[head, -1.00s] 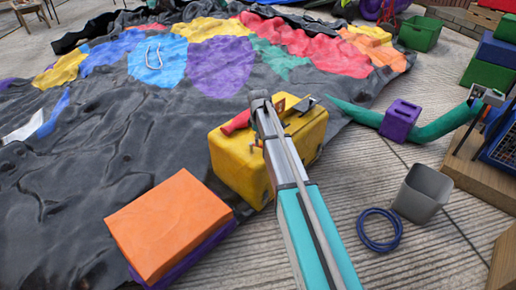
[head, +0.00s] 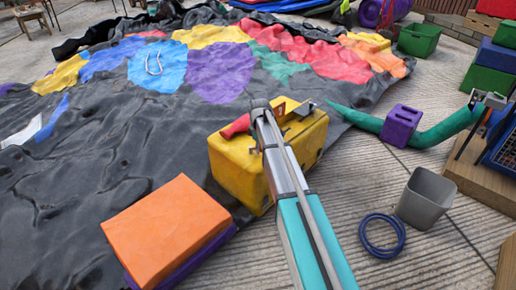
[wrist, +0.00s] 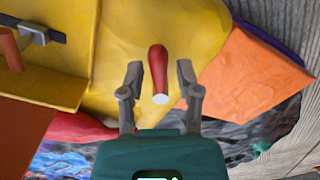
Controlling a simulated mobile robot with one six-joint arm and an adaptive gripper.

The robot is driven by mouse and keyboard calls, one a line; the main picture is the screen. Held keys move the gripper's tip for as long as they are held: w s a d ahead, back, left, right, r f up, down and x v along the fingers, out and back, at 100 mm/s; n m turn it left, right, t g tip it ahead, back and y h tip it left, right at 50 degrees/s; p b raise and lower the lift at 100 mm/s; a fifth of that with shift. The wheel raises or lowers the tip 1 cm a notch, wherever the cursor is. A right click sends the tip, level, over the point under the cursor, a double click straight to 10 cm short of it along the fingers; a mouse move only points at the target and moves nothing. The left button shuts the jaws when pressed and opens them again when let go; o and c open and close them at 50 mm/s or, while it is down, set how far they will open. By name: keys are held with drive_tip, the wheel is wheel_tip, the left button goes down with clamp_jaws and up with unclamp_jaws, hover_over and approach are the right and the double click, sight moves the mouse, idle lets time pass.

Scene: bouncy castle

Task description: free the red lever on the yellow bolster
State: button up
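The red lever (wrist: 158,70), a short rod with a pale end, shows against the yellow in the wrist view. My gripper (wrist: 160,67) is open, one finger on each side of the lever, with a gap visible on both sides. A red piece (head: 236,126) lies at the bolster's left edge. A metal bracket (wrist: 40,35) and a reddish-orange cylinder (wrist: 10,50) sit at the wrist view's left.
An orange block (head: 168,228) on a purple one stands left of my arm. A grey bin (head: 426,198) and blue hose coil (head: 382,236) lie to the right. A green tube (head: 440,130) with a purple block (head: 401,126) lies farther right. Paving between them is clear.

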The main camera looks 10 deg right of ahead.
clamp_jaws()
drive_tip(key=shift+s+a+m, duration=0.2)
drive_tip(key=shift+m, duration=0.75)
drive_tip(key=shift+s+a+m, duration=0.15)
drive_tip(key=shift+s+m, duration=0.1)
drive_tip(key=shift+m, duration=0.65)
drive_tip(key=shift+s+a+m, duration=0.2)
drive_tip(key=shift+m, duration=0.75)
drive_tip(key=shift+o, duration=1.9)
unclamp_jaws()
drive_tip(key=shift+r, duration=0.1)
